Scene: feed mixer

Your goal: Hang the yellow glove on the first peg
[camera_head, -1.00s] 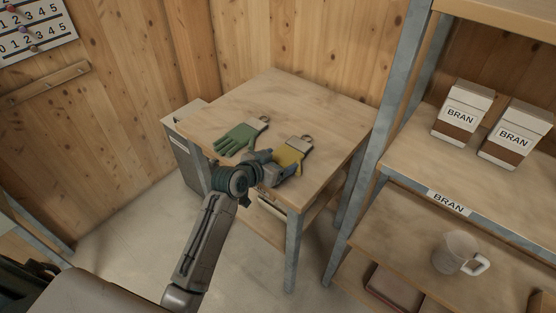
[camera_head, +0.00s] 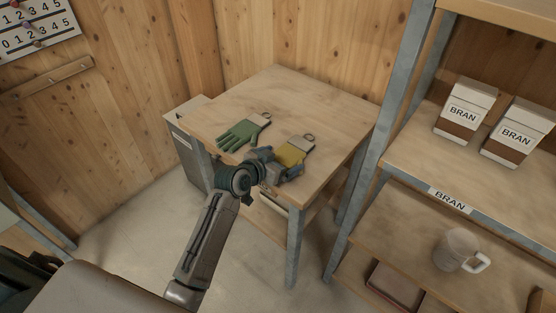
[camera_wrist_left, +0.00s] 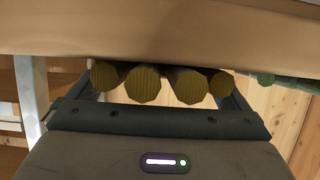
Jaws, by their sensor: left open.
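The yellow glove (camera_head: 291,153) has a pale cuff and a loop. It lies on the wooden table's front part, its cuff pointing away from me. My left gripper (camera_head: 286,166) is open at the glove's finger end, low over the table's front edge. In the left wrist view the glove's dark yellow finger ends (camera_wrist_left: 143,84) show between the two jaws. Whether the jaws touch the glove cannot be told. A wooden rail (camera_head: 48,80) is on the left wall; its pegs are too small to make out clearly. My right gripper is not in view.
A green glove (camera_head: 243,133) lies left of the yellow one on the table (camera_head: 325,102). A grey cabinet (camera_head: 190,155) stands left of the table. A metal-framed shelf with BRAN boxes (camera_head: 464,108) and a mug (camera_head: 455,249) stands on the right. The table's back is clear.

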